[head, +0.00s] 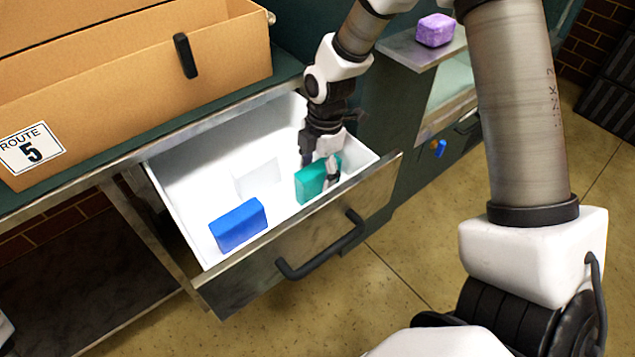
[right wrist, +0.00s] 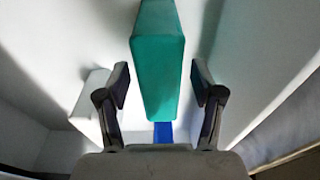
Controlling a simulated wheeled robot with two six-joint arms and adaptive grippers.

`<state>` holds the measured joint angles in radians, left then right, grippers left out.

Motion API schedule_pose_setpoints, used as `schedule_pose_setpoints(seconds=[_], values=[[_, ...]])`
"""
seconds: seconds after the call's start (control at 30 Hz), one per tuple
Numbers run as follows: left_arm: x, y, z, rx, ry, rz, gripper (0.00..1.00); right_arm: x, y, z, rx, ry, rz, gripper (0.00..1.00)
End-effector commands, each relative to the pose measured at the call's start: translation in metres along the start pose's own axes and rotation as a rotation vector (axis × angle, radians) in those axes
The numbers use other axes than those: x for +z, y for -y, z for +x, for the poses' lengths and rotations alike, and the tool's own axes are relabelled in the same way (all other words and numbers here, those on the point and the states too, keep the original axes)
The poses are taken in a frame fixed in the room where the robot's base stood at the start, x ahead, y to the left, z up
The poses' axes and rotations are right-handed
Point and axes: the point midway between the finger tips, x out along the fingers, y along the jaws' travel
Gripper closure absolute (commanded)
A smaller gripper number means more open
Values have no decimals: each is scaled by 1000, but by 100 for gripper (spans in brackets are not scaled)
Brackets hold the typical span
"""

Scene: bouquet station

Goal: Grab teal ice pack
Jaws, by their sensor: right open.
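The teal ice pack (head: 311,183) stands in the right part of the open white drawer (head: 185,165), near its front wall. My right gripper (head: 320,165) reaches down into the drawer at the pack. In the right wrist view, the open fingers of the right gripper (right wrist: 160,88) are on either side of the teal ice pack (right wrist: 158,65), with a gap on each side. The pack is not gripped. My left gripper is out of view.
A blue pack (head: 238,226) and a white block (head: 257,178) are also in the drawer. A cardboard box (head: 120,85) marked Route 5 sits on the counter. A purple block (head: 435,30) rests on a ledge. The drawer handle (head: 322,248) juts forward.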

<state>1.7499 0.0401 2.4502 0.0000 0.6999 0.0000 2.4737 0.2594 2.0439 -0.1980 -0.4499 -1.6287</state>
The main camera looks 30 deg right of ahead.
Motion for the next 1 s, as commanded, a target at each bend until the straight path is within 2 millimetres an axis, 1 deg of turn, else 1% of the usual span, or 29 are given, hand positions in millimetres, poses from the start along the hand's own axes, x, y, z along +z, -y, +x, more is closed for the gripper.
schedule_pose_setpoints(seconds=[0.03,0.1,0.27,0.3,0.37,0.4,0.47,0.5,0.8,0.87,0.97,1.0], values=[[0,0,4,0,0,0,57,0,1,10,-3,0,0,33],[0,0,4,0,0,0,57,0,0,14,0,0,-1,33],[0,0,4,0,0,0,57,0,0,13,1,0,-1,33],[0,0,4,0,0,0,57,0,0,13,1,0,-1,37],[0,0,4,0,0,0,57,0,0,13,1,0,-1,58],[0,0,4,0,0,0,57,0,0,13,1,0,-1,72],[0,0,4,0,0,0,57,0,0,13,0,0,-1,94],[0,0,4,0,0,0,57,0,0,13,0,0,0,100],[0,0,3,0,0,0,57,0,0,11,1,0,0,100],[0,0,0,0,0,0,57,-1,0,5,2,0,0,100],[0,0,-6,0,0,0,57,-3,-1,-15,5,0,-1,100],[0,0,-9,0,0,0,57,-4,-1,-24,4,0,-1,100]])
